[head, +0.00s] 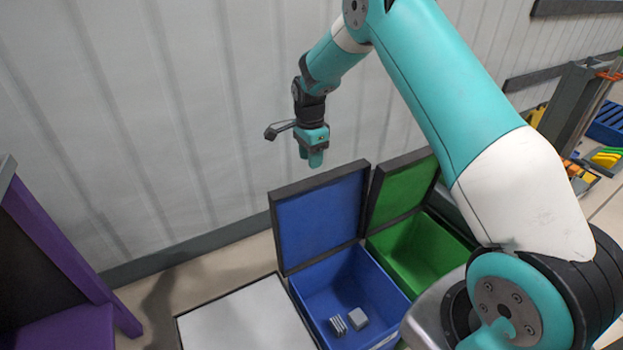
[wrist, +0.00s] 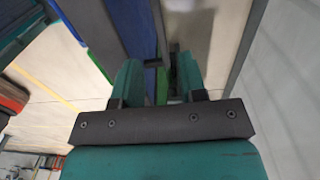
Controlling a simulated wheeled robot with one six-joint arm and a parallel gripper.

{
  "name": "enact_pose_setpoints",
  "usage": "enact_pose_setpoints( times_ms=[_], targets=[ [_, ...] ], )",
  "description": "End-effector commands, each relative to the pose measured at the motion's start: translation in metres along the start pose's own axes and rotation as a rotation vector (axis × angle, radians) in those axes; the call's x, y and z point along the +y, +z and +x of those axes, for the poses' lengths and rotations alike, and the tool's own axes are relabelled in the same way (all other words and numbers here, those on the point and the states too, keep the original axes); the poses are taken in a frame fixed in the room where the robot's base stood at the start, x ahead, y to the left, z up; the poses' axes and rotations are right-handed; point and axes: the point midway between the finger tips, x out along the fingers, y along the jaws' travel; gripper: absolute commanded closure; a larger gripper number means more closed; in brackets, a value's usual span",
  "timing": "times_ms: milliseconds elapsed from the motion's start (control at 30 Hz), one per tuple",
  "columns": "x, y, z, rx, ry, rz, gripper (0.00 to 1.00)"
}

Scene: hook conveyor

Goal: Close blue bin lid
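The blue bin (head: 385,272) stands on the floor with two small grey items inside. Its blue lid (head: 320,222) has a dark frame and stands open, raised at the wall side of the bin. My gripper (head: 311,160) points down and appears above the lid's top edge in the head view, apart from it. In the wrist view the two teal fingers (wrist: 159,72) are spread with a gap and nothing between them. A blue strip (wrist: 137,32) beside a dark panel shows beyond the left finger, probably the lid. The exact depth between gripper and lid is hard to tell.
A green bin (head: 425,250) with its raised green lid (head: 403,187) adjoins on the right. A white-topped box (head: 245,322) adjoins on the left. The pale wall (head: 150,120) is close behind. A purple structure (head: 70,260) stands at the far left.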

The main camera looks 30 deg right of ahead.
Motion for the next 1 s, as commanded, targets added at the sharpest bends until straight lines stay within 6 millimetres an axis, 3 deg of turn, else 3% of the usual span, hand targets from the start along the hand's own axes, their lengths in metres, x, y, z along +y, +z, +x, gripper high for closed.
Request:
enact_pose_setpoints(
  times_ms=[100, 300, 500, 767, 933, 1000],
  targets=[
    [0.001, 0.0, 0.029, -0.001, 0.003, -0.001, 0.62],
    [0.0, 0.0, 0.059, 0.0, 0.001, -0.001, 0.62],
    [0.0, 0.0, 0.072, 0.0, 0.0, -0.002, 0.62],
    [0.0, 0.0, 0.072, 0.0, -0.001, -0.002, 0.62],
    [0.0, 0.0, 0.072, 0.0, -0.001, -0.002, 0.98],
    [0.0, 0.0, 0.072, 0.0, -0.001, -0.002, 1.0]
  ],
)
